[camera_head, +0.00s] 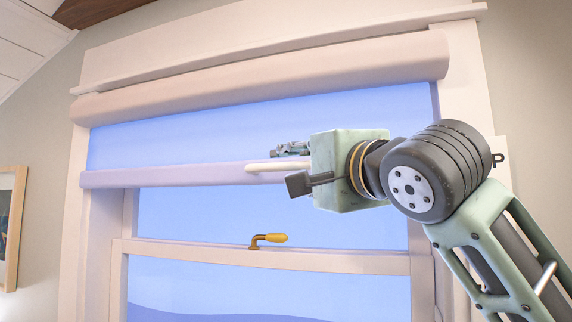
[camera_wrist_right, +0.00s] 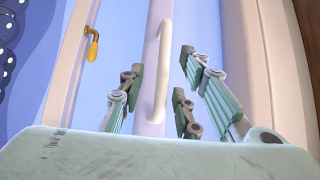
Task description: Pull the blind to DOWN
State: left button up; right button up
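The blind has a pale roller (camera_head: 265,77) across the top of the window, a light-blue sheet (camera_head: 230,130) and a pale bottom rail (camera_head: 150,176). The sheet is partly lowered, with the rail above the window latch. A white bar handle (camera_head: 265,167) is on the rail; it also shows in the wrist view (camera_wrist_right: 161,75). My right gripper (camera_head: 288,156) is at the handle. In the wrist view its fingers (camera_wrist_right: 160,88) are apart, with the handle showing between them; contact cannot be seen. My left gripper is not in view.
The lower window sash (camera_head: 180,251) has a yellow-handled latch (camera_head: 268,238) below the rail. A framed picture (camera_head: 12,225) hangs on the left wall.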

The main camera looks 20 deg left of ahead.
aim_at(286, 166)
jog(key=x, duration=0.1)
jog(key=p+x, duration=0.1)
jog(key=x, duration=0.1)
jog(key=p+x, duration=0.1)
jog(key=shift+a+r, duration=0.3)
jog(key=shift+a, duration=0.05)
jog(key=shift+w+a+f, duration=0.1)
jog(key=shift+w+a, duration=0.05)
jog(key=shift+w, duration=0.2)
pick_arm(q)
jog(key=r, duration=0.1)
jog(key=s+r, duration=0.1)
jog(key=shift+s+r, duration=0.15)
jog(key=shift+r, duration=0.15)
pick_arm(e)
grip_shut()
